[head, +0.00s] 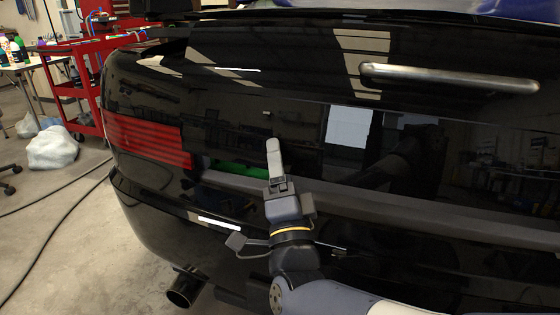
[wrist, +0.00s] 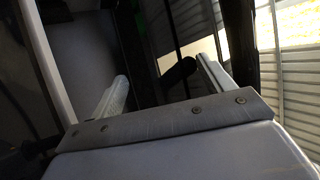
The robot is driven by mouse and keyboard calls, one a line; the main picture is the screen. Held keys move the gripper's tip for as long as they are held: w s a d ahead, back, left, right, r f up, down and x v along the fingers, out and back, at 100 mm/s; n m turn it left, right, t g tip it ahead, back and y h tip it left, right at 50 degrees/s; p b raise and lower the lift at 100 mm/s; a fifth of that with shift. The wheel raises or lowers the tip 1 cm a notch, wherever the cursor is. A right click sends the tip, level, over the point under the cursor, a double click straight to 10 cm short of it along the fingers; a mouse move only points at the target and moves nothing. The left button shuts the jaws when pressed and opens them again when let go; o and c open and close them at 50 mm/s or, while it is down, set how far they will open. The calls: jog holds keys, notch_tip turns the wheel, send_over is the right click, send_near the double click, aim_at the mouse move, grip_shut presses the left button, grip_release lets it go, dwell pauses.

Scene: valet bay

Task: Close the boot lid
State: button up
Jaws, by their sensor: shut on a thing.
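The black boot lid (head: 300,125) of a dark car fills most of the head view. It hangs low, and a gap shows at its lower left edge, with something green (head: 238,171) inside. A silver bar handle (head: 450,78) is on the lid at the upper right, apart from my gripper. My gripper (head: 273,152) points up at the lid's lower edge, with one pale finger showing in front of the lid. In the wrist view, the two fingers stand apart with dark lid parts and a dark rounded piece (wrist: 180,72) between them. The exact part held is hard to make out.
The red tail light (head: 148,143) is left of the gap. A grey sill strip (head: 400,212) runs below the lid, and an exhaust pipe (head: 184,290) sticks out low left. A red tool cart (head: 75,85), a white bag (head: 52,147) and floor cables stand left. Floor at lower left is mostly clear.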

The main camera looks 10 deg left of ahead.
jog(key=v, duration=1)
jog(key=shift+d+r, duration=0.15)
jog(key=shift+r, duration=0.1)
